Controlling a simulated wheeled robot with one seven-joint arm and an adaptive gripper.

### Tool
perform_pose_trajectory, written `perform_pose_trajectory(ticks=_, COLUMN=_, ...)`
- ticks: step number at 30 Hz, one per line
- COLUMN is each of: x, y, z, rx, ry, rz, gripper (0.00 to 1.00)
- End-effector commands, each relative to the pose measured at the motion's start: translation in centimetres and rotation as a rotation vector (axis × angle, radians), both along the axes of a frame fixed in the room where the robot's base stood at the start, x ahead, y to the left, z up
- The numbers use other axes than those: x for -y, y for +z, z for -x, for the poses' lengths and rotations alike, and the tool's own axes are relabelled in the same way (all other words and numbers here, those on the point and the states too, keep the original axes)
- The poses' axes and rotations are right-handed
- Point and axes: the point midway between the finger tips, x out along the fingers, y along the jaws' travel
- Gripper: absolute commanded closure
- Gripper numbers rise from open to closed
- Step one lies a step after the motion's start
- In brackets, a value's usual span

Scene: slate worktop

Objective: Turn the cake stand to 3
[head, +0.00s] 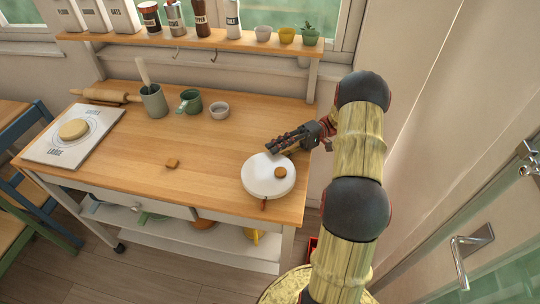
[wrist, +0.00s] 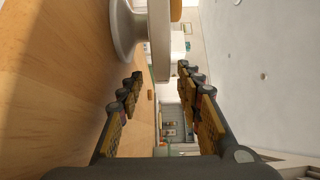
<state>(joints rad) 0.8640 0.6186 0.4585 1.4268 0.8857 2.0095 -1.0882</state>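The cake stand (head: 268,182) is a white round plate on a foot, near the right front of the worktop. A small brown round piece (head: 280,172) sits on its plate, right of centre. A small brown tab (head: 264,204) shows at its front edge. No number can be read on it. My gripper (head: 277,148) is at the stand's back edge. In the wrist view, its fingers (wrist: 160,84) are apart. The cake stand's plate (wrist: 159,45) appears edge-on ahead, in line with the gap between them; contact cannot be told. Its foot (wrist: 124,30) stands on the wood.
A small brown block (head: 172,163) lies left of the stand. A green mug (head: 190,101), grey utensil pot (head: 154,101) and small bowl (head: 219,110) stand behind. A white board (head: 50,146) with a round disc (head: 74,129) lies far left. The middle worktop is mostly clear.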

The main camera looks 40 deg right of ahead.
Motion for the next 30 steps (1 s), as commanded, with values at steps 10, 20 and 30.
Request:
perform_pose_trajectory(ticks=10, x=0.8, y=-0.1, z=0.1, rx=0.0, ry=0.0, rz=-0.001, gripper=0.65)
perform_pose_trajectory(ticks=20, x=0.8, y=-0.1, z=0.1, rx=0.0, ry=0.0, rz=0.0, gripper=0.65)
perform_pose_trajectory(ticks=30, x=0.2, y=0.5, z=-1.0, rx=0.044, ry=-0.009, rz=0.041, gripper=0.65)
